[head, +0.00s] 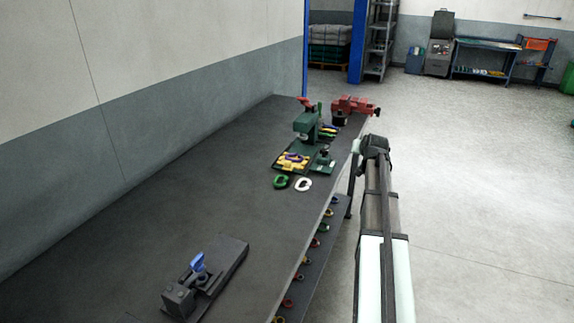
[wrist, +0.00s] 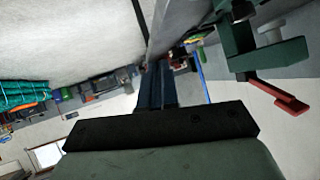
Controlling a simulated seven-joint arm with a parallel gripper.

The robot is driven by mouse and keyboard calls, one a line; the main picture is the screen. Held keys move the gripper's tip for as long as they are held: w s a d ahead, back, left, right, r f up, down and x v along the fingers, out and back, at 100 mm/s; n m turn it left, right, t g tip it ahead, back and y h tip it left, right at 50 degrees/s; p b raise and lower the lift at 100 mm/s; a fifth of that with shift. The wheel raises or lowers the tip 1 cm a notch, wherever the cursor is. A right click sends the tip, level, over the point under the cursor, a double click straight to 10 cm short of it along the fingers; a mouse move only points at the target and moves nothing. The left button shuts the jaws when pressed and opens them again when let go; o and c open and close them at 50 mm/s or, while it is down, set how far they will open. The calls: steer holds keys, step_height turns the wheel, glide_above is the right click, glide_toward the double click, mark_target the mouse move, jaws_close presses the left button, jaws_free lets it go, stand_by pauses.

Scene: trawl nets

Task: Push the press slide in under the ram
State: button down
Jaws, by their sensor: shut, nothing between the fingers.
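The green press (head: 307,122) stands on the dark bench near its far end, with a red lever (head: 304,101) on top. A small green plate with an upright knob, which looks like the press slide (head: 323,165), sits low at the press's front, toward the bench edge. How far it reaches under the ram is too small to tell. My gripper (wrist: 157,72) is shut and empty, its dark fingers together in the wrist view. In the head view it is beyond the bench's right edge, apart from the slide. The press and lever also show upper right in the wrist view (wrist: 278,55).
A red vise (head: 352,105) stands behind the press. A yellow tray (head: 280,163) with parts lies left of the slide; a green ring (head: 281,182) and a white ring (head: 303,184) lie nearer. The mid-bench is clear.

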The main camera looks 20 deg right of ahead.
mark_target(295, 154)
steer(key=w+a+r+n, duration=0.1)
steer(key=a+r+n, duration=0.2)
steer(key=a+r, duration=0.15)
steer(key=a+f+n+g+y, duration=0.15)
steer(key=a+n, duration=0.45)
steer(key=a, duration=0.6)
steer(key=a+f+n+g+y, duration=0.1)
steer(key=a+n+g+y, duration=0.15)
steer(key=a+n, duration=0.7)
steer(key=w+f+m, duration=0.1)
steer(key=w+f, duration=0.1)
steer(key=w+a+f+m, duration=0.1)
steer(key=w+f, duration=0.1)
steer(key=f, duration=0.1)
steer(key=w+a+f+m, duration=0.1)
steer(key=w+f, duration=0.1)
steer(key=f, duration=0.1)
steer(key=shift+w+a+m+t, duration=0.2)
steer(key=shift+w+m+t, duration=0.05)
steer(key=shift+m+t, duration=0.15)
steer(key=shift+w+d+r, duration=0.1)
steer(key=shift+w+d, duration=0.7)
steer(key=shift+w, duration=0.05)
steer(key=shift+w+d, duration=0.5)
steer(key=shift+d, duration=0.1)
steer(key=w+d, duration=0.7)
steer(key=shift+w, duration=0.1)
steer(key=shift+d, duration=0.2)
steer(key=shift+w, duration=0.1)
